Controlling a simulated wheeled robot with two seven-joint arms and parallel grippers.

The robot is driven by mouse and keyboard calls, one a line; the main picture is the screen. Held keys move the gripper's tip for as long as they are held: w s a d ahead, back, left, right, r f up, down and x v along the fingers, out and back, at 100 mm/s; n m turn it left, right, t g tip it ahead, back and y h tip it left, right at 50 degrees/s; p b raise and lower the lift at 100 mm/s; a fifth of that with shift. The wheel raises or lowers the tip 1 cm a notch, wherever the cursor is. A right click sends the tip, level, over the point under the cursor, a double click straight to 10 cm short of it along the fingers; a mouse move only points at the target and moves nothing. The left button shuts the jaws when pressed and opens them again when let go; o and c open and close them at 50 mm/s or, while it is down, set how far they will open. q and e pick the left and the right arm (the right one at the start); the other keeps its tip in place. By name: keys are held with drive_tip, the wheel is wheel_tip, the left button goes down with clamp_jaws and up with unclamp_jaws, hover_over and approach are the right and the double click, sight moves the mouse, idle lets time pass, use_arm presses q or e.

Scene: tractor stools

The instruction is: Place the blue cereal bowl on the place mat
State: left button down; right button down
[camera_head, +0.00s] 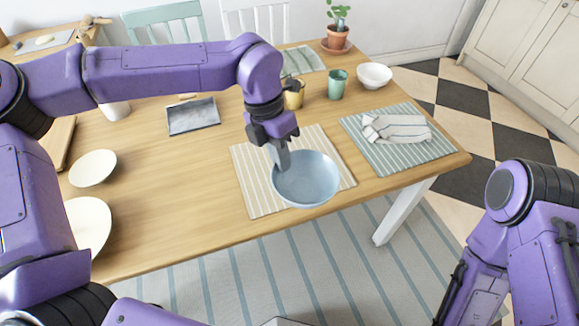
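The blue cereal bowl (310,182) is upright over the front right part of the beige striped place mat (250,185) and hides part of it. Its near rim reaches past the mat's front edge in the picture. I cannot tell whether the bowl touches the mat or hangs just above it. My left gripper (282,160) points down at the bowl's upper left rim, with its fingers appearing shut on that rim. My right arm is at the lower right, away from the table; its gripper is not in view.
A blue-green striped mat (372,158) with a folded striped cloth (396,129) lies to the right. A green cup (338,84), white bowl (374,76) and potted plant (337,36) stand behind. A grey tray (193,116) and white dishes (93,168) are left.

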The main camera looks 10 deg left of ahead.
sight(289, 182)
use_arm(q)
drive_tip(key=n, duration=0.3)
drive_tip(key=s+d+n+t, duration=0.1)
drive_tip(key=n, duration=0.1)
drive_tip(key=s+d+r+n+t+b, duration=0.1)
drive_tip(key=n, duration=0.2)
drive_tip(key=shift+d+n, duration=0.1)
drive_tip(key=shift+n, duration=0.2)
drive_tip(key=n, duration=0.1)
drive_tip(key=n+t, duration=0.1)
drive_tip(key=d+n, duration=0.1)
drive_tip(key=n, duration=0.1)
drive_tip(key=shift+s+r, duration=0.25)
drive_tip(key=shift+s, duration=0.1)
drive_tip(key=w+a+f+p, duration=0.1)
drive_tip(key=w+a+f, duration=0.1)
drive_tip(key=a+f, duration=0.1)
drive_tip(key=w+a+f+p, duration=0.1)
drive_tip(key=w+a+f, duration=0.1)
drive_tip(key=a, duration=0.3)
drive_tip(key=w+a+f+p, duration=0.1)
drive_tip(key=w+a+f, duration=0.2)
drive_tip(key=a+f, duration=0.1)
drive_tip(key=shift+a+f, duration=0.15)
drive_tip(key=shift+f, duration=0.35)
wheel_tip(289, 182, down, 3)
drive_tip(key=shift+r, duration=0.15)
drive_tip(key=shift+f, duration=0.3)
